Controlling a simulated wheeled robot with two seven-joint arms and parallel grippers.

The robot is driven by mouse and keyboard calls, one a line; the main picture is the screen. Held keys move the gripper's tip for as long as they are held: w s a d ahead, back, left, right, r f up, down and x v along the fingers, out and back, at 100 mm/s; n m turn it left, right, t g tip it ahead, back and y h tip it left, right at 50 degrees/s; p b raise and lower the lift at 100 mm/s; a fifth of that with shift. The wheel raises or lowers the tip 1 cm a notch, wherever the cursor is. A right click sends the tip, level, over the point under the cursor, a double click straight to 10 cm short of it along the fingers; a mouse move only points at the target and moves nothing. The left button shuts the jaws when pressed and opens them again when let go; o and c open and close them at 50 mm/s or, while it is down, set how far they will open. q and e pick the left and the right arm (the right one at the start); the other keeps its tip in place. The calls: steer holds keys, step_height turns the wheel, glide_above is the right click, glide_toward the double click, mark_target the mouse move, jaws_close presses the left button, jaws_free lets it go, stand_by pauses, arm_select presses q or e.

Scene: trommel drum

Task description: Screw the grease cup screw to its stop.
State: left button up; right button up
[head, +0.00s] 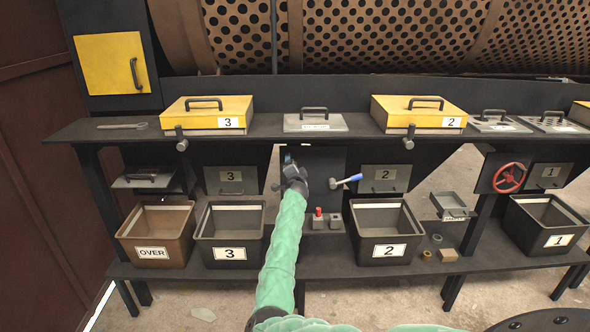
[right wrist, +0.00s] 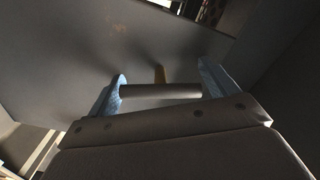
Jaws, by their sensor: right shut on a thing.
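My right gripper (head: 291,168) is up against the dark panel (head: 323,163) below the middle of the shelf. In the right wrist view, its two blue fingers (right wrist: 161,86) are shut on the ends of a grey crossbar (right wrist: 165,91), which looks like the handle of the grease cup screw. How deep the stem sits cannot be told. In the head view the gripper hides the screw. My left gripper is not in view.
Bins marked 3 (head: 231,226) and 2 (head: 383,222) stand on the lower shelf. A red handwheel (head: 509,177) is farther right.

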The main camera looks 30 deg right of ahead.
steer(key=m, duration=0.2)
steer(key=shift+m, duration=0.8)
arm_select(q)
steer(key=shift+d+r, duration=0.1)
